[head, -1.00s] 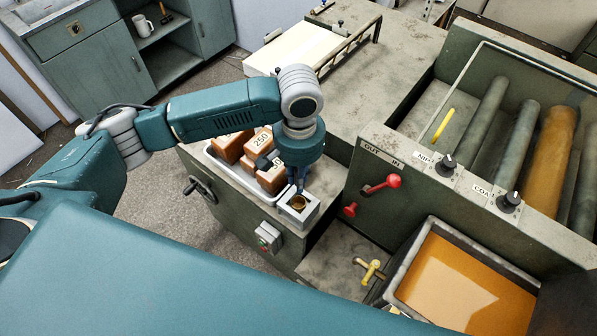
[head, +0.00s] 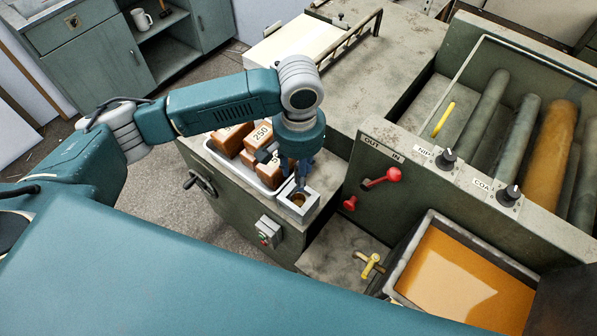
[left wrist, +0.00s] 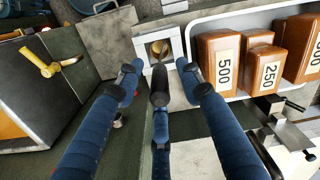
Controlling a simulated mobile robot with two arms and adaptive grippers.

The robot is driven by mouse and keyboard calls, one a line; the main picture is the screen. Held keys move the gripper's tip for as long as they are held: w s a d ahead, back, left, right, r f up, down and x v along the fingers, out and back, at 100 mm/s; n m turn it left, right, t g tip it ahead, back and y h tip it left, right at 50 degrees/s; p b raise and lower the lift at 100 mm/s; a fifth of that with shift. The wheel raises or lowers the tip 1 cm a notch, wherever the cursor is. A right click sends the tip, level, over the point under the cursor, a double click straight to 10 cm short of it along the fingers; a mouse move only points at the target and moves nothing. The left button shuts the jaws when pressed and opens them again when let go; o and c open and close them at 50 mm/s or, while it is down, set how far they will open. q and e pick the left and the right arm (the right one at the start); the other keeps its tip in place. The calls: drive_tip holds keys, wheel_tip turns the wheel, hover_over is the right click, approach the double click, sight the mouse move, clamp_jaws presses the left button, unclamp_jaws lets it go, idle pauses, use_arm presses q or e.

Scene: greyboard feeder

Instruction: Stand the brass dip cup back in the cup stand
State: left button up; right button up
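The brass dip cup (head: 298,199) is in the square opening of the light grey cup stand (head: 310,208), which sits at the corner of the machine ledge. In the left wrist view the cup (left wrist: 158,48) shows inside the stand (left wrist: 173,38), its rim within the opening. How deep it sits is hard to tell. My left gripper (head: 297,181) is right beside and above the stand. In the left wrist view its blue fingers with dark tips (left wrist: 161,77) are spread apart, with nothing held between them. My right gripper is not in view.
A white tray (head: 215,153) of brown numbered blocks (head: 262,134) stands close behind the stand. To the right are a red lever (head: 382,179), a yellow valve handle (head: 370,265), and an orange-filled trough (head: 405,262). The ledge drops off in front of the stand.

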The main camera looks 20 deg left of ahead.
use_arm(q)
wheel_tip(320, 180, up, 11)
idle(0.3)
drive_tip(key=shift+f, duration=0.1)
idle(0.5)
